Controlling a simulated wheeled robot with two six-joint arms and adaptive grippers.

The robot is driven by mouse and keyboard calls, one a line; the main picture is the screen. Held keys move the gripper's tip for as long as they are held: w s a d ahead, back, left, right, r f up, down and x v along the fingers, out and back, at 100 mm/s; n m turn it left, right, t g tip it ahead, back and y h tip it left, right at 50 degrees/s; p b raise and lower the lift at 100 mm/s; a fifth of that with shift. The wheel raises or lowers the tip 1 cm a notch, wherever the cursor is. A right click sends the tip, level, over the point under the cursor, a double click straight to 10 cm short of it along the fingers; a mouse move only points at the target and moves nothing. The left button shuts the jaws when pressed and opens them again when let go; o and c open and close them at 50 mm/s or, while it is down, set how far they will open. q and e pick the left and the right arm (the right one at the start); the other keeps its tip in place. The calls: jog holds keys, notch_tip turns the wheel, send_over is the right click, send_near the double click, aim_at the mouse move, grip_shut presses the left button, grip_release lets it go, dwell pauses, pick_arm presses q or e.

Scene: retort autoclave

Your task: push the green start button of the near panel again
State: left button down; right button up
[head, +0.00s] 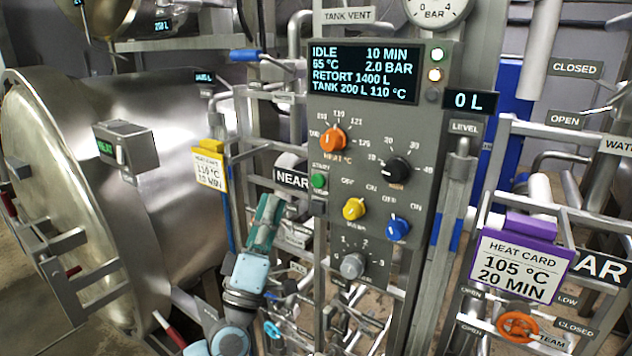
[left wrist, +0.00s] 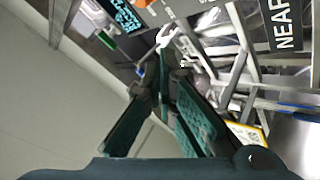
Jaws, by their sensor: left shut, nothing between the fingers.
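The near panel (head: 365,130) is a grey upright box with a lit display reading IDLE, 10 MIN, 65 °C and 2.0 BAR. Its green start button (head: 319,181) sits at the lower left, under the START label. My left gripper (head: 270,207) is shut and empty, tilted upward, to the left of and a little below the button, apart from it in the picture. In the left wrist view the dark teal fingers (left wrist: 163,75) are in front, and part of the panel display (left wrist: 95,20) shows at the top. I cannot make out the green button there. My right gripper is not seen.
An orange knob (head: 334,139), a black knob (head: 396,170), a yellow knob (head: 354,209) and a blue knob (head: 398,229) crowd the panel. The NEAR sign (head: 292,179) and pipes stand beside my gripper. The steel retort (head: 180,150) fills the left. A purple-topped heat card (head: 519,266) hangs at right.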

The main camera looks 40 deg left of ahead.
aim_at(318, 181)
pick_arm(q)
jog(key=shift+w, duration=0.1)
jog(key=w+b, duration=0.4)
jog(key=w, duration=0.4)
jog(key=shift+w+b, duration=0.35)
jog(key=shift+w+a, duration=0.1)
dwell(1.1)
jog(key=shift+w, duration=0.3)
